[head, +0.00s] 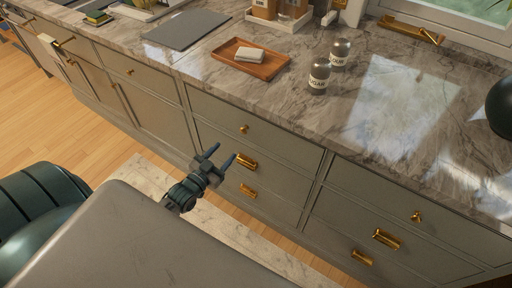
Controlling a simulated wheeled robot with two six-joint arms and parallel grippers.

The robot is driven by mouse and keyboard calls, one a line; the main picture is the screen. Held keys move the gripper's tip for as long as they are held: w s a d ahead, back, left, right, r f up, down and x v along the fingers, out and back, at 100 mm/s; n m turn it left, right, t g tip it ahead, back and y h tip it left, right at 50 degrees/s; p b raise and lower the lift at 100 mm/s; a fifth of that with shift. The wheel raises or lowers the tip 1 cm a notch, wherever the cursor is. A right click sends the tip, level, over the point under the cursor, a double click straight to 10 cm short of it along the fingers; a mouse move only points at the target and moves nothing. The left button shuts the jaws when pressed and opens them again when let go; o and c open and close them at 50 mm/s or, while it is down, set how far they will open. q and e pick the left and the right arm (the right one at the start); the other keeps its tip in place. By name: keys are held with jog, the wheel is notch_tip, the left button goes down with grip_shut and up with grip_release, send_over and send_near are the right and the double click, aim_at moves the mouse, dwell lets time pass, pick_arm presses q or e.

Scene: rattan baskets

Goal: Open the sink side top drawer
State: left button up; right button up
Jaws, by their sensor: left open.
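Grey-green drawer fronts with brass handles line the counter, all shut. The middle stack's top drawer (275,140) has a round knob (243,129); below it are a cup pull (246,161) and a lower cup pull (248,191). The right stack's top drawer (370,188) has a knob (417,217). No sink shows clearly, so I cannot tell which stack is the sink side. My left gripper (224,154) is open and empty, in front of the middle stack, below and left of its top knob. My right gripper is out of view.
The marble counter (290,105) carries a wooden tray (250,60) with a white item, two sugar jars (320,76), a grey board (187,29) and a dark round object (501,107). A pale rug (150,176) lies on the wood floor (85,145) before the cabinets.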

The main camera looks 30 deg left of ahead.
pick_arm(q)
send_near(242, 132)
jog(key=w, duration=0.7)
jog(key=shift+w+d+r, duration=0.15)
jog(key=shift+d, duration=0.2)
jog(key=shift+w+f+p, duration=0.2)
jog(key=shift+w+p, duration=0.25)
jog(key=shift+w, duration=0.4)
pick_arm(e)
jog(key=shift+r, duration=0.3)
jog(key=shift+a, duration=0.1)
pick_arm(q)
jog(key=c, duration=1)
grip_shut()
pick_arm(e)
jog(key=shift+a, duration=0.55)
